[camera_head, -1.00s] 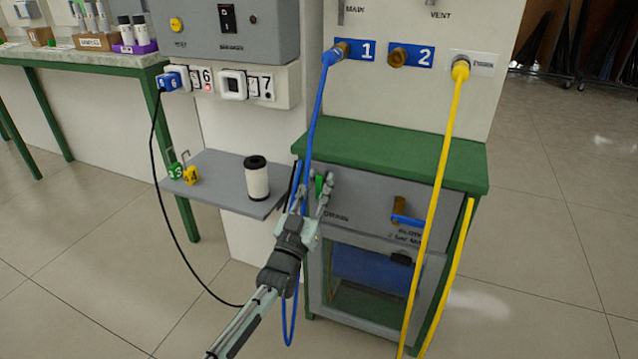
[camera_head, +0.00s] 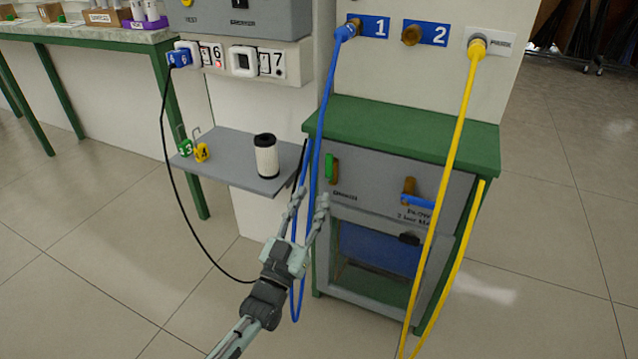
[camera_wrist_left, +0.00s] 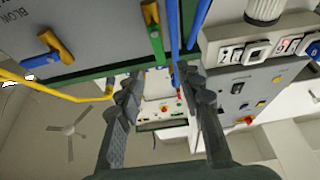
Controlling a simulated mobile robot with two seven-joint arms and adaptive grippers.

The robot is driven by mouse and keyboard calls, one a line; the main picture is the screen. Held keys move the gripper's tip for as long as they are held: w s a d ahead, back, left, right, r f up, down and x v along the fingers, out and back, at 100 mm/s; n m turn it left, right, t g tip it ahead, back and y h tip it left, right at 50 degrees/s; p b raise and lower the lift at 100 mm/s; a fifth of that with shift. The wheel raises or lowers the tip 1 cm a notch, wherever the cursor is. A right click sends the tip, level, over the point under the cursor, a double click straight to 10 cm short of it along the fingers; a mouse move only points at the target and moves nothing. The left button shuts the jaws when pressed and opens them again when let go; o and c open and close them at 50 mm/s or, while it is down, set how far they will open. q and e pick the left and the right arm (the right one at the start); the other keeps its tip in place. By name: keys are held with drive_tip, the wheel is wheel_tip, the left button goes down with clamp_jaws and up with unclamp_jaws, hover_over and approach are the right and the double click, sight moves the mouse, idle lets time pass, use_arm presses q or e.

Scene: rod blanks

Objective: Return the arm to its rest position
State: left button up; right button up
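My left gripper (camera_head: 308,203) is open and empty in the head view, in front of the left edge of the grey cabinet front. Its two fingers (camera_wrist_left: 155,90) stand apart in the left wrist view with nothing between them. The green drain handle (camera_head: 329,167) is just above and beyond the fingertips, apart from them; it also shows in the left wrist view (camera_wrist_left: 156,46). The arm comes in from the bottom of the head view. My right gripper is in neither view.
A blue hose (camera_head: 319,130) hangs close by the fingers. A yellow hose (camera_head: 452,170) runs down the cabinet's right side. A grey shelf (camera_head: 225,171) holds a white and black cylinder (camera_head: 266,158) and numbered tags. A black cable (camera_head: 170,170) hangs at left. Floor in front is clear.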

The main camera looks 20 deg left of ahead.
use_arm(q)
drive_tip(key=shift+s+f, duration=0.2)
drive_tip(key=shift+s, duration=0.35)
